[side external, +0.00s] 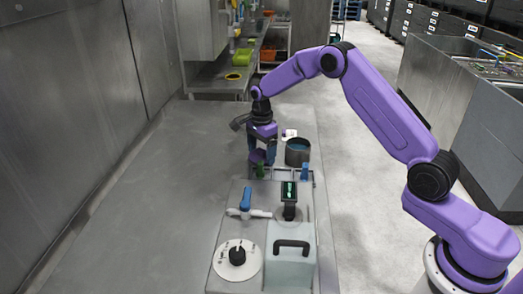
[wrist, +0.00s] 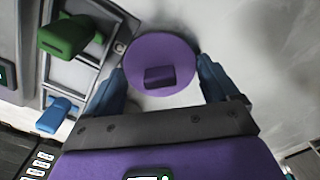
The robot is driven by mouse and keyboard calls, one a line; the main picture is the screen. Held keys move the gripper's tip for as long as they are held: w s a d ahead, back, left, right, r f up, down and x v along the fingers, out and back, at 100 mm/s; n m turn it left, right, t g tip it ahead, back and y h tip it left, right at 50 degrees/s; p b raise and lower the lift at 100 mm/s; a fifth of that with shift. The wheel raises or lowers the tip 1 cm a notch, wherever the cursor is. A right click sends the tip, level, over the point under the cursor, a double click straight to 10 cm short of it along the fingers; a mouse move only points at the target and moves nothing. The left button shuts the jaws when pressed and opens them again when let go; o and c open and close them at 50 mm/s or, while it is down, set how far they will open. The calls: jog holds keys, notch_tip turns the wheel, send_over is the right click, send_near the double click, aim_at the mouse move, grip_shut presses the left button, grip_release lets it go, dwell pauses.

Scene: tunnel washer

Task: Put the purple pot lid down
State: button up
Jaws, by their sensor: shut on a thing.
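The purple pot lid (wrist: 160,50) is a round disc with a small block-shaped knob in the middle. In the wrist view it lies between the two blue fingers of my gripper (wrist: 163,88), which is shut on it at its edges. In the side external view my gripper (side external: 261,150) points down over the grey counter, left of a dark round pot (side external: 298,151). The lid (side external: 257,156) shows there only as a small purple patch low at the gripper. I cannot tell whether its underside touches the counter.
A green handle (wrist: 68,36) and a blue handle (wrist: 58,114) stand on the panel beside the lid. The counter (side external: 160,200) is clear on the left.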

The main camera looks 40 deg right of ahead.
aim_at(261, 150)
jog(key=shift+f, duration=0.4)
jog(key=shift+s+f, duration=0.15)
jog(key=shift+f, duration=0.15)
jog(key=o, duration=0.8)
notch_tip(261, 150, up, 14)
jog(key=shift+a+f, duration=0.1)
jog(key=shift+f, duration=0.1)
jog(key=s+a+r+n, duration=0.2)
jog(key=s+a+n, duration=0.3)
jog(key=s+n, duration=0.4)
jog(key=s+a+r+n, duration=0.2)
jog(key=s+a+n, duration=0.35)
jog(key=s, duration=0.55)
jog(key=s+d+f+n, duration=0.1)
jog(key=s+d+n, duration=0.1)
jog(key=s+n, duration=0.3)
jog(key=s+d+f+n, duration=0.1)
jog(key=s+n, duration=0.4)
jog(key=s, duration=0.6)
jog(key=s+d+n, duration=0.4)
jog(key=s+n, duration=0.2)
jog(key=s, duration=0.2)
jog(key=shift+f, duration=0.4)
